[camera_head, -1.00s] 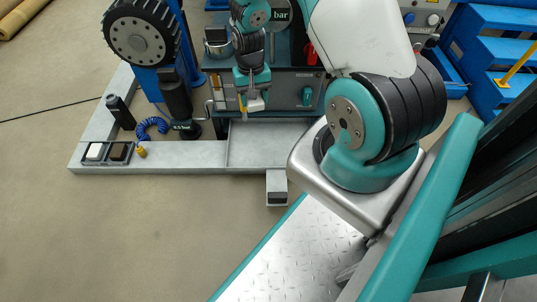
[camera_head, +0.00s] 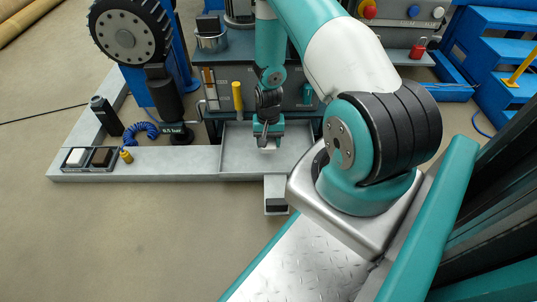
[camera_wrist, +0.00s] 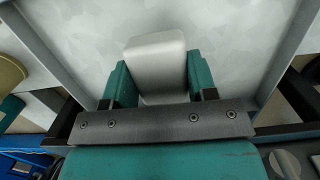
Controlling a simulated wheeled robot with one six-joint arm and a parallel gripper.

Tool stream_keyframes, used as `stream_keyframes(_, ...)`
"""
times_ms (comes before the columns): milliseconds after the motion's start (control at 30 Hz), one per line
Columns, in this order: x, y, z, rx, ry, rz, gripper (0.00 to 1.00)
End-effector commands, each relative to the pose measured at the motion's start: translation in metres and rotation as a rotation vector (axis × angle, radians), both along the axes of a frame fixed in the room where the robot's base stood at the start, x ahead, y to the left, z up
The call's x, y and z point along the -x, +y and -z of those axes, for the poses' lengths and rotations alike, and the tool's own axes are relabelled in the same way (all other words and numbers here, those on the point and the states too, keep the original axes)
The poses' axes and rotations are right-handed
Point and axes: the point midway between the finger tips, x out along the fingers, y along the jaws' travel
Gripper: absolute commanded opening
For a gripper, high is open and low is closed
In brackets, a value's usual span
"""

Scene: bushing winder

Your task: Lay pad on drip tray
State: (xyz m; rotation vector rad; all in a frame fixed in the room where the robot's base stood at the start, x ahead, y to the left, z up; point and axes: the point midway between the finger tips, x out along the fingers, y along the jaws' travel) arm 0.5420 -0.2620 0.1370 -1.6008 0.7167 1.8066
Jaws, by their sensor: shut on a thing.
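A pale grey-white pad (camera_wrist: 156,65) sits between the two teal fingers of my gripper (camera_wrist: 160,88) in the wrist view. The gripper is shut on the pad's sides. The drip tray (camera_wrist: 230,40) spreads under the pad as a bare, mottled grey floor with raised walls. In the head view my gripper (camera_head: 268,146) points down inside the outline of the drip tray (camera_head: 237,160), near its middle. The pad shows there only as a small pale piece (camera_head: 268,143). I cannot tell whether the pad touches the tray floor.
A cabinet (camera_head: 225,85) with a yellow handle (camera_head: 237,97) stands behind the tray.

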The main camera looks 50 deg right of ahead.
Motion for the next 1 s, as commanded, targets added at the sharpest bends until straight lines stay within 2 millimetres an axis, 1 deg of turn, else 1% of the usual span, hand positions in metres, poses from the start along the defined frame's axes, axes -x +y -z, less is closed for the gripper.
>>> stream_keyframes(133,0.0,0.0,0.013,0.0,0.0,0.0,0.3)
stream_keyframes(300,0.0,0.0,0.042,-0.001,0.001,0.0,0.3)
stream_keyframes(333,0.0,0.0,0.045,0.0,0.0,0.0,0.3)
stream_keyframes(600,0.0,0.0,0.044,0.001,-0.001,0.0,0.3)
stream_keyframes(733,0.0,0.0,0.048,0.0,0.0,0.0,0.3)
stream_keyframes(767,0.0,0.0,0.047,0.001,-0.001,0.0,0.57)
stream_keyframes(800,0.0,0.0,0.047,0.001,-0.001,0.0,0.66)
stream_keyframes(833,0.0,0.0,0.047,0.001,-0.001,0.0,0.73)
stream_keyframes(867,0.0,0.0,0.047,0.001,-0.001,0.0,0.78)
stream_keyframes(1000,0.0,0.0,0.047,0.0,0.0,0.0,0.78)
